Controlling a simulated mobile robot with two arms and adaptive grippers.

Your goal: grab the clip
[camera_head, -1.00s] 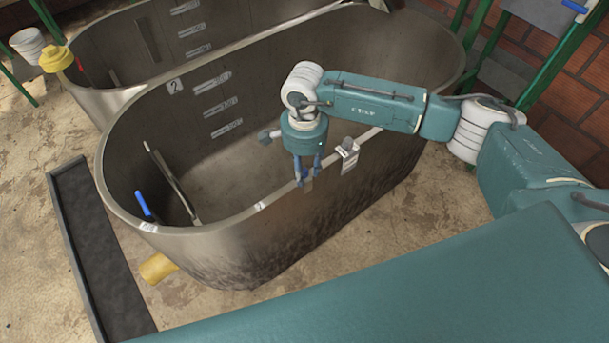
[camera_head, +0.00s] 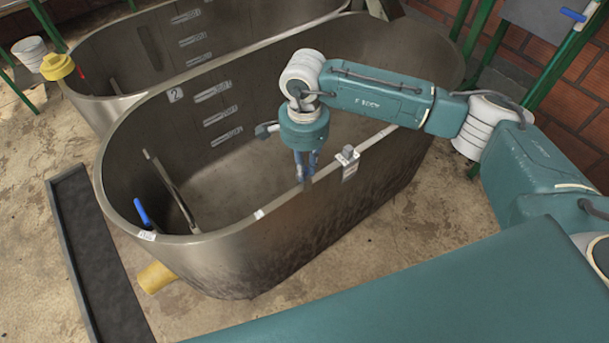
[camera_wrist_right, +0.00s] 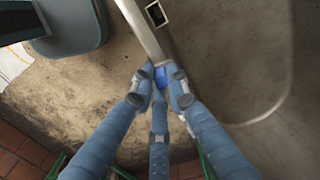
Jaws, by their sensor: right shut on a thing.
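My right gripper (camera_head: 306,175) is at the near rim of the front metal tank (camera_head: 235,240), pointing down. Its fingers are closed together. In the right wrist view, the fingertips are shut on a small bright blue piece, which I take to be the clip (camera_wrist_right: 161,77), right at the tank rim (camera_wrist_right: 143,32). Most of the clip is hidden by the fingers. I cannot tell whether it still touches the rim. In the head view the clip cannot be made out behind the fingers. My left gripper is not in view.
A grey block (camera_head: 348,163) sits on the rim just right of my right gripper. A blue-handled rod (camera_head: 142,212) leans inside the tank at the left. A second tank (camera_head: 140,50) stands behind. A dark trough (camera_head: 85,240) lies on the floor at left.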

